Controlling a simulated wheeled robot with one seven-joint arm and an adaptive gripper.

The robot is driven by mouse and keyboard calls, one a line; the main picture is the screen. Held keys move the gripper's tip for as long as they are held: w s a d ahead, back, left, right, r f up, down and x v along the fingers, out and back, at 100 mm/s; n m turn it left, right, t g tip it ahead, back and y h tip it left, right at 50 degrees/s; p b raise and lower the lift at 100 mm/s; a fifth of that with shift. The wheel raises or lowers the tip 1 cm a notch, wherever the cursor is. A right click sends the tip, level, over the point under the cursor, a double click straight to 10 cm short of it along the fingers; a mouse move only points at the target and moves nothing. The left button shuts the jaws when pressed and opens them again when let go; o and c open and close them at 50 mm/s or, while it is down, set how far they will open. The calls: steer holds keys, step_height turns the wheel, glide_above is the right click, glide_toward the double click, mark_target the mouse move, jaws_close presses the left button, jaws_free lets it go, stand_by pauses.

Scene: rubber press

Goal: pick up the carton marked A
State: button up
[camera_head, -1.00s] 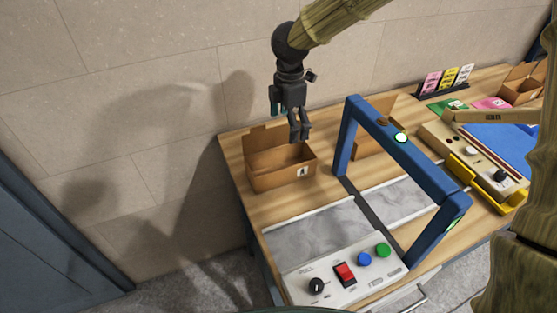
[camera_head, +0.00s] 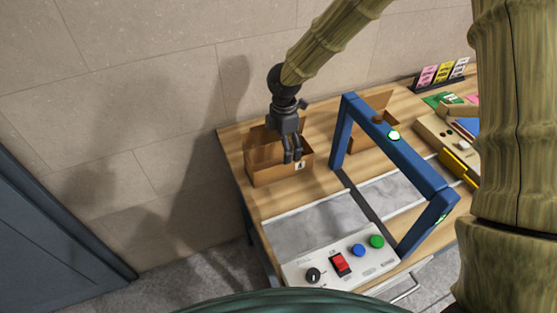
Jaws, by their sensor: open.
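The letter on the label is too small to read surely. I cannot tell whether the fingers touch the carton wall.
A blue frame (camera_head: 400,157) stands right of the carton over a grey belt (camera_head: 315,228). A second brown carton (camera_head: 362,142) is behind the frame. A control panel (camera_head: 342,264) with knob and buttons is in front. A wall is behind.

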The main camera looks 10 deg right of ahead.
steer(key=shift+f, duration=0.45)
steer(key=c, duration=1.3)
steer(key=shift+r, duration=0.15)
